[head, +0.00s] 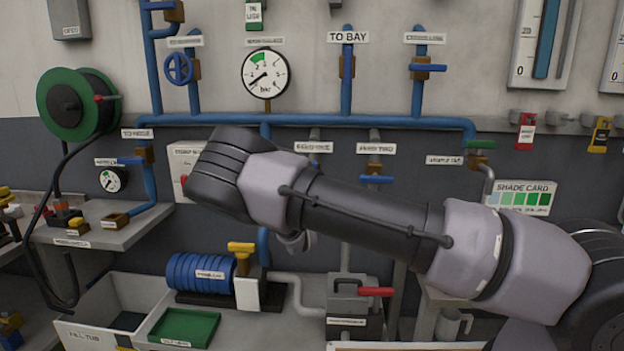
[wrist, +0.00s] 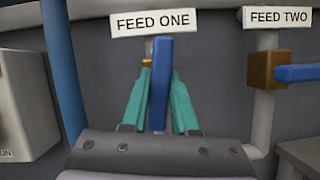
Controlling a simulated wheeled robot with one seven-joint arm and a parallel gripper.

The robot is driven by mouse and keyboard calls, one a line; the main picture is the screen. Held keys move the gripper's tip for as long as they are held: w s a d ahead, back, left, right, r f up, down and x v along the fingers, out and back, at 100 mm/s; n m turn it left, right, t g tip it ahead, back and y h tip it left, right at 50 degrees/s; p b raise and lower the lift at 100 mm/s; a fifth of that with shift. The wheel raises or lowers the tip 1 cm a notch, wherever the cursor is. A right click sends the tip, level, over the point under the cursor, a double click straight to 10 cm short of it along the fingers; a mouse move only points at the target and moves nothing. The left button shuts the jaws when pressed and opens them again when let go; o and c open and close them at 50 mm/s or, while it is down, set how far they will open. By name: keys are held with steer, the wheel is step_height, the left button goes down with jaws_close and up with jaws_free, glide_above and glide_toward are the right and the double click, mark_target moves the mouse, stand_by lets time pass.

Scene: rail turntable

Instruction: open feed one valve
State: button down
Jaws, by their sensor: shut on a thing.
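The FEED ONE sign (wrist: 152,22) hangs on the wall at the top of the wrist view; it also shows just above my arm in the head view (head: 313,147). Below it is the feed one valve's blue lever (wrist: 160,80), long side upright in the wrist view. A bit of its brass-coloured body (wrist: 147,63) shows behind. My gripper (wrist: 158,82) has its two teal fingers on either side of the lever, shut on it. In the head view my forearm and wrist hide this valve and the fingers.
The FEED TWO valve (wrist: 268,70) is close on the right, its blue lever crosswise to its pipe. A blue pipe (wrist: 63,70) and a pale box (wrist: 25,105) stand to the left.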

steer(key=shift+f, duration=0.1)
steer(key=c, duration=0.7)
jaws_free()
steer(key=v, duration=1)
steer(key=shift+s+f, duration=0.15)
steer(key=shift+s, duration=0.25)
